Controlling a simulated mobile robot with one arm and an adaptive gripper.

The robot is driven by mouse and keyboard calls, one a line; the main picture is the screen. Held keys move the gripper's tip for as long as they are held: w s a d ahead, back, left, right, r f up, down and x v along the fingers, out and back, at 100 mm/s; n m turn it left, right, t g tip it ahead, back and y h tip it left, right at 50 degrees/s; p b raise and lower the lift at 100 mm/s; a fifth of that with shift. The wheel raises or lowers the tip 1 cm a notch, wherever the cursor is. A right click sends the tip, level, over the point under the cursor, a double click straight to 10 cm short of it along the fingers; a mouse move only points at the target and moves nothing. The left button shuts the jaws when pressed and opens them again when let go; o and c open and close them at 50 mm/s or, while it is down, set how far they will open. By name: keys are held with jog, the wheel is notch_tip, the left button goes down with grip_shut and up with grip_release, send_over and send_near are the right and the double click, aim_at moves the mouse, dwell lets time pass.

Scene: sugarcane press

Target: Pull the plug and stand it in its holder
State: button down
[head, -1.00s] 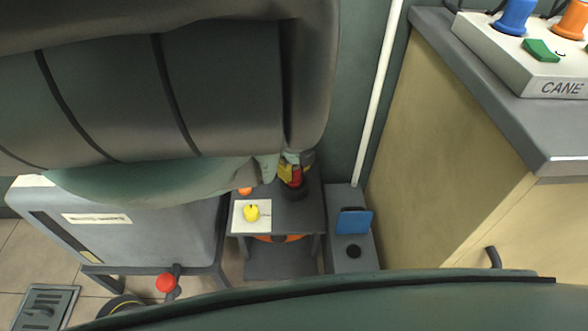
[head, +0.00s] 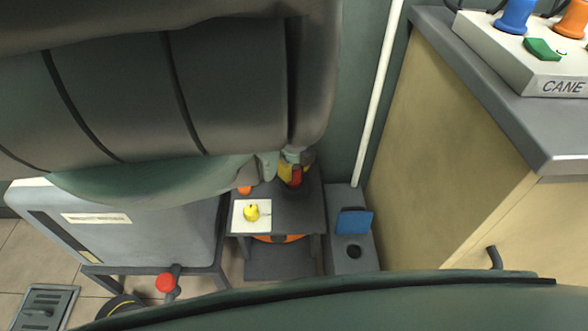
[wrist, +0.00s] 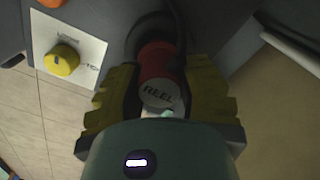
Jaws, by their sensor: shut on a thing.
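My gripper (wrist: 158,100) is shut on a red plug (wrist: 154,60) marked "REEL", with a yellow finger pad on each side of it. A dark cable runs up past the plug. A dark round socket (wrist: 137,32) shows just behind the plug; I cannot tell how far the plug sits in it. In the head view the red plug (head: 296,177) shows small at the end of my arm, over the dark cabinet (head: 289,213). A low grey stand (head: 340,266) with a blue panel (head: 354,222) and a dark round hole (head: 353,252) is to its right; it may be the holder.
A yellow knob (head: 251,212) on a white plate and an orange button (head: 244,190) are left of the plug. A white pipe (head: 378,95) and beige counter (head: 455,130) stand right. A grey box (head: 130,238) and red knob (head: 167,283) are left.

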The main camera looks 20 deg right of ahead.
jog(key=shift+f+b, duration=0.5)
jog(key=shift+f, duration=0.1)
dwell(0.3)
jog(key=c, duration=1)
grip_release()
notch_tip(320, 180, up, 11)
jog(key=p, duration=0.9)
jog(key=shift+d, duration=0.1)
jog(key=shift+s, duration=0.1)
jog(key=shift+r, duration=0.1)
